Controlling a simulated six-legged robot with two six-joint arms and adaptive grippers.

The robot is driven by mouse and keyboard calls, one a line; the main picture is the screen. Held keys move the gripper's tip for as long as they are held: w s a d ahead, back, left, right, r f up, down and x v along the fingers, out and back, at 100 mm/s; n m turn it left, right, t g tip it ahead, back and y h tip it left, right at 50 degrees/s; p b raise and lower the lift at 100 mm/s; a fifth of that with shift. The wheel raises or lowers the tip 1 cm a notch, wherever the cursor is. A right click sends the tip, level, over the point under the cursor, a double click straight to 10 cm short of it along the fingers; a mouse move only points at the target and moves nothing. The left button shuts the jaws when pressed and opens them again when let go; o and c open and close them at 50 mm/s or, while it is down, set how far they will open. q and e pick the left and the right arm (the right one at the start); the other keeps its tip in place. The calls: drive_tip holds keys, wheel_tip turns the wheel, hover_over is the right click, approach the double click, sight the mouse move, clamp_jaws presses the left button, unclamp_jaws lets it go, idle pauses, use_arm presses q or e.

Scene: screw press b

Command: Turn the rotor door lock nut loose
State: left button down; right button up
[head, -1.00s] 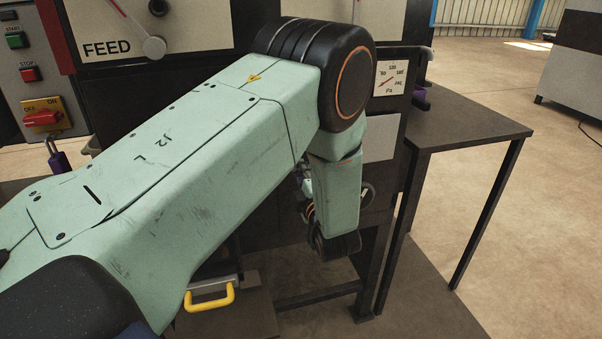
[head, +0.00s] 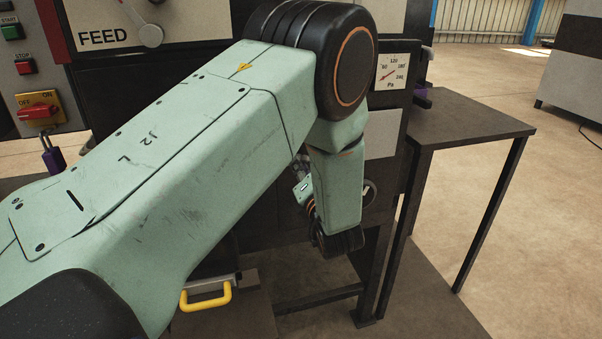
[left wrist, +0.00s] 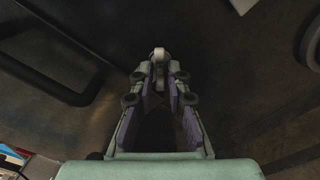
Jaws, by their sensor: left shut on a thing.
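My left arm crosses the head view and bends down in front of the black machine. My left gripper (head: 304,190) shows there only in part, beside and behind my wrist link. In the left wrist view my left gripper (left wrist: 159,72) has its two purple-padded fingers drawn together at the tips. They are shut on a small pale, rounded piece, which looks like the lock nut (left wrist: 160,54), against a dark panel. My fingertips cover part of the nut, and its thread is hidden. In the head view I cannot make out the nut. My right gripper is in neither view.
A dark side table (head: 470,125) stands right of the machine, near a pressure gauge (head: 391,72). A yellow handle (head: 207,297) sticks out low, below my arm. A red switch (head: 38,112) is at the left. A dark curved bar (left wrist: 60,85) lies left of my fingers.

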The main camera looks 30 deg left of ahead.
use_arm(q)
drive_tip(key=shift+w+r+n, duration=0.1)
drive_tip(key=shift+n, duration=0.5)
drive_tip(key=shift+n+b, duration=0.3)
drive_tip(key=c, duration=1.4)
unclamp_jaws()
drive_tip(key=shift+c, duration=0.2)
